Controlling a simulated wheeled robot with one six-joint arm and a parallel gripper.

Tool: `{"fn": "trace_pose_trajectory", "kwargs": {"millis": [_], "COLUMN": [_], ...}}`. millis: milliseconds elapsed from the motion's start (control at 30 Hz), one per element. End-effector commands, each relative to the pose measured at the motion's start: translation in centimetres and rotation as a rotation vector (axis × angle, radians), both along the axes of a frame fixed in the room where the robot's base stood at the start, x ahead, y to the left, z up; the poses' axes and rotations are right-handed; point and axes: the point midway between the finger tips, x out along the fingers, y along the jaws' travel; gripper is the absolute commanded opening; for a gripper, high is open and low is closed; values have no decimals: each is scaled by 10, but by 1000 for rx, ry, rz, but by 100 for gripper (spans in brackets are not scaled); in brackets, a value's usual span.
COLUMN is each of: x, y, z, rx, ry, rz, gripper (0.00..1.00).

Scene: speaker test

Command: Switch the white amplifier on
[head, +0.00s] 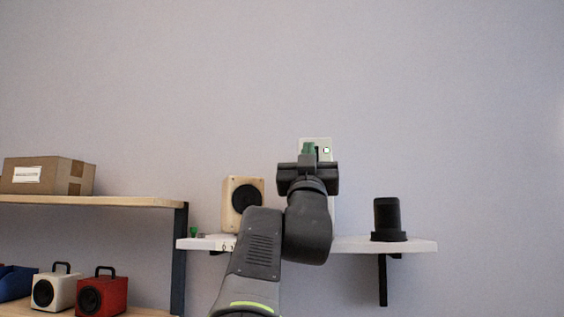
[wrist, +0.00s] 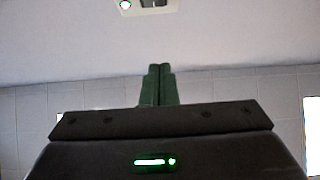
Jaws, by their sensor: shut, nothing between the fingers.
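The white amplifier (head: 317,140) is on the far side of my gripper, against the wall above the white shelf; my arm hides most of it. A small green light (head: 326,150) glows on its face. In the wrist view only the edge of its white panel (wrist: 172,7) shows at the top, with a lit round lamp (wrist: 125,4) and a dark part (wrist: 153,2), cut off by the frame. My gripper (head: 309,147) points at the panel. Its green fingers are together and empty in the wrist view (wrist: 160,71). Contact with the panel cannot be told.
A cream speaker (head: 242,204) stands left of my arm on the white shelf (head: 420,245). A black cylinder (head: 387,216) stands at its right. A wooden shelf (head: 130,201) at left bears a cardboard box (head: 48,174); white (head: 53,291) and red (head: 101,294) speakers stand below.

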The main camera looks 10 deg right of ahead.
Motion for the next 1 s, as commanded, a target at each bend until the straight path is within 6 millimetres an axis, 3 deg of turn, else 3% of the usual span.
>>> {"fn": "trace_pose_trajectory", "kwargs": {"millis": [100,400,1000], "x": [-20,-50,-51], "y": [6,14,15], "z": [-22,-43,-43], "rx": [1,1,0], "ry": [1,2,3], "rz": [1,1,-1], "gripper": [0,0,0]}}
